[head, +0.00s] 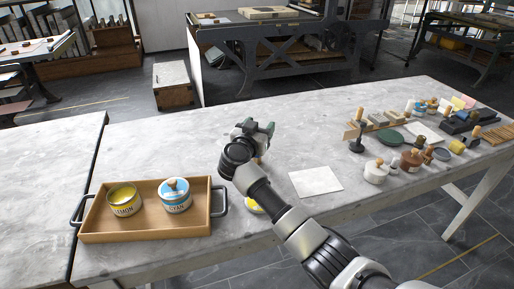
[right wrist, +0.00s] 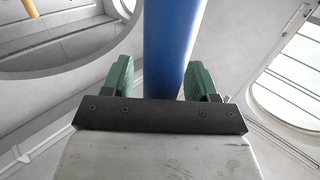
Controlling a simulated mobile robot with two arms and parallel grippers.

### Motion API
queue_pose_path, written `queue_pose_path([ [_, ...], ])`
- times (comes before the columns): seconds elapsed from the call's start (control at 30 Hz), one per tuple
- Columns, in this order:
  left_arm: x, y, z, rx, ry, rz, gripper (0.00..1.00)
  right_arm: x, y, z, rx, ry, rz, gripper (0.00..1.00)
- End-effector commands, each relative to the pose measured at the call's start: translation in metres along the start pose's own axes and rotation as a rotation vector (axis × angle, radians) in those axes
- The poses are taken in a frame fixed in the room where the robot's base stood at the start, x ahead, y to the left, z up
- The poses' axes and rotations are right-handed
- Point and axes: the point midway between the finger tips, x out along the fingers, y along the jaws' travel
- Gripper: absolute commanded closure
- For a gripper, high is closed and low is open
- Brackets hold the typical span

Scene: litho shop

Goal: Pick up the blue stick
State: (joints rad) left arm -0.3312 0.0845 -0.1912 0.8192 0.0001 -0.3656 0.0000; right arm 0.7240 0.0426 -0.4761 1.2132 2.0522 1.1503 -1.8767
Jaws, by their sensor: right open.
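My right gripper (head: 257,127) is over the grey marble table (head: 150,135), right of the wooden tray. In the right wrist view, its two green fingers (right wrist: 160,80) stand apart, and the blue stick (right wrist: 172,45) runs up between them. A gap shows between the stick and the left finger; the stick overlaps the right finger's edge, and I cannot tell whether they touch. The stick's lower end is hidden behind the dark gripper bar. I cannot make out the stick in the head view, where my arm and gripper cover that area. My left gripper is not in view.
The wooden tray (head: 148,237) holds a LEMON tin (head: 124,201) and a CYAN tin (head: 175,197). A yellow item (head: 250,207) is partly under my arm. A white sheet (head: 316,180) lies to the right. Jars, stamps and tools crowd the table's right end.

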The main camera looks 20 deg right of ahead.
Motion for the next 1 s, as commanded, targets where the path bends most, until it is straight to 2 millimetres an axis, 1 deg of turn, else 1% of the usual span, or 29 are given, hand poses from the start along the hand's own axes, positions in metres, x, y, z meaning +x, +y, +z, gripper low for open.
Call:
queue_pose_path([
  [0.07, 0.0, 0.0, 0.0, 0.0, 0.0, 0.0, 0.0, 0.0, 0.0, 0.0, 0.0, 0.0, 0.0, 0.42],
  [0.1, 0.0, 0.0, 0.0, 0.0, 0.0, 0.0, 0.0, 0.0, 0.0, 0.0, 0.0, 0.0, 0.0, 0.45],
  [0.43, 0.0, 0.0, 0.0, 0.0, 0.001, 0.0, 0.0, -0.001, 0.0, 0.0, -0.001, 0.0, 0.0, 0.95],
  [0.67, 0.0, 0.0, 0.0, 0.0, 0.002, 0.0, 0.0, -0.001, 0.0, 0.0, -0.001, 0.0, 0.0, 0.96],
  [0.87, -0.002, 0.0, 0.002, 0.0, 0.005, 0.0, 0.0, -0.001, 0.0, -0.01, 0.0, 0.001, 0.0, 0.96],
  [0.97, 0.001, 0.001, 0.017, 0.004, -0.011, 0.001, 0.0, -0.001, 0.0, -0.022, 0.002, 0.001, 0.0, 0.96],
  [1.0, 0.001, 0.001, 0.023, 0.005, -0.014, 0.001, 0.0, -0.001, 0.0, -0.03, 0.004, 0.001, 0.0, 0.96],
])
